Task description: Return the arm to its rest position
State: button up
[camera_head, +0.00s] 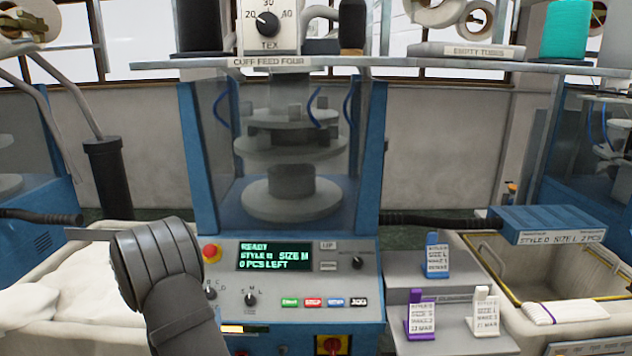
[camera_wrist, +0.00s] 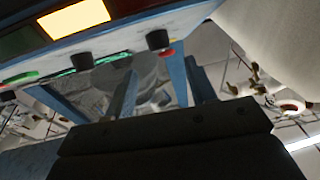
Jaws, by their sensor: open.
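My arm rises from the bottom of the head view, left of centre. Its rounded grey wrist stands in front of the left side of the knitting machine's control panel (camera_head: 300,262). In the wrist view my gripper (camera_wrist: 162,66) shows as a dark body with two fingers apart and nothing between them. In the head view the gripper is mostly hidden behind the wrist. The wrist view shows the panel tilted, with a lit yellow lamp (camera_wrist: 75,18) and dark knobs. The panel screen (camera_head: 274,257) reads ready, style D, size M, 0 pcs left.
A bin with white fabric (camera_head: 70,290) lies left of my arm. Right of the panel, a grey stepped stand (camera_head: 455,337) holds blue, purple and white tags. Farther right is a bin (camera_head: 510,290) with a folded white piece. A red emergency button (camera_head: 211,253) is close to my wrist.

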jog(key=x, duration=0.7)
jog(key=shift+d+n+g+y, duration=0.2)
jog(key=shift+n+g+y, duration=0.2)
jog(key=shift+n+y, duration=1.25)
jog(key=shift+w+d+r+n+g+y, duration=0.1)
jog(key=shift+n+g+y, duration=1.3)
jog(key=shift+n, duration=0.5)
jog(key=shift+d+r+n+g+y, duration=0.1)
jog(key=shift+n+g+y, duration=1)
jog(key=shift+n+y, duration=0.6)
jog(key=shift+d+n, duration=0.15)
jog(key=shift+n, duration=0.3)
jog(key=v, duration=1.1)
jog(key=shift+r, duration=0.15)
